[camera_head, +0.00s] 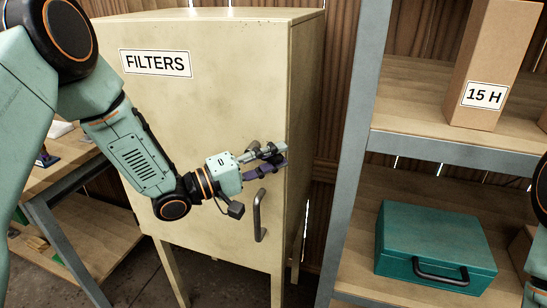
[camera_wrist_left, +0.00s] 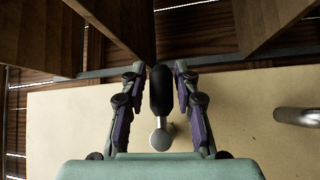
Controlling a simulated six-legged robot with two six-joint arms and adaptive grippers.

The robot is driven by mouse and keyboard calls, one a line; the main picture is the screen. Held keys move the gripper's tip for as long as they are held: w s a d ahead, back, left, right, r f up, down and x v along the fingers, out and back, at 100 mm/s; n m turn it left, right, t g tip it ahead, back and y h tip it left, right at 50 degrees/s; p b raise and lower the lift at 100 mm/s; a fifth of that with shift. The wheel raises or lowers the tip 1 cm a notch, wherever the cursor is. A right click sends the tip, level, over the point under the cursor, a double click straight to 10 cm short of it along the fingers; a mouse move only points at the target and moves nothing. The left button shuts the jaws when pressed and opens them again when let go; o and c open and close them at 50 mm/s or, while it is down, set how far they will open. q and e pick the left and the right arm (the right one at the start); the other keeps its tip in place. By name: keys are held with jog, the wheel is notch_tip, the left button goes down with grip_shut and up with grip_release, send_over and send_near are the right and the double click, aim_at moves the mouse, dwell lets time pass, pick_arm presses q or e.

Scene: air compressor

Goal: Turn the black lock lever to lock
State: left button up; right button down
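The black lock lever (camera_wrist_left: 160,88) sits on the front of the beige cabinet (camera_head: 170,100), which is marked FILTERS. In the left wrist view the lever points away from its round silver hub (camera_wrist_left: 161,137), between my left fingers. My left gripper (camera_head: 277,155) is at the cabinet's right front edge, above the door handle; it also shows in the left wrist view (camera_wrist_left: 160,70). Its fingers are open on either side of the lever, with a small gap visible at each side. In the head view the gripper mostly hides the lever. My right gripper is out of view.
A curved grey door handle (camera_head: 259,215) is just below the gripper. A metal-framed shelf (camera_head: 355,150) stands to the right, holding a teal toolbox (camera_head: 435,240) and a cardboard box (camera_head: 492,65) marked 15 H. A wooden workbench (camera_head: 65,165) stands at the left.

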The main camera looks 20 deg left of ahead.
pick_arm(q)
jog(key=shift+a, duration=0.15)
jog(key=shift+c, duration=1.4)
grip_shut()
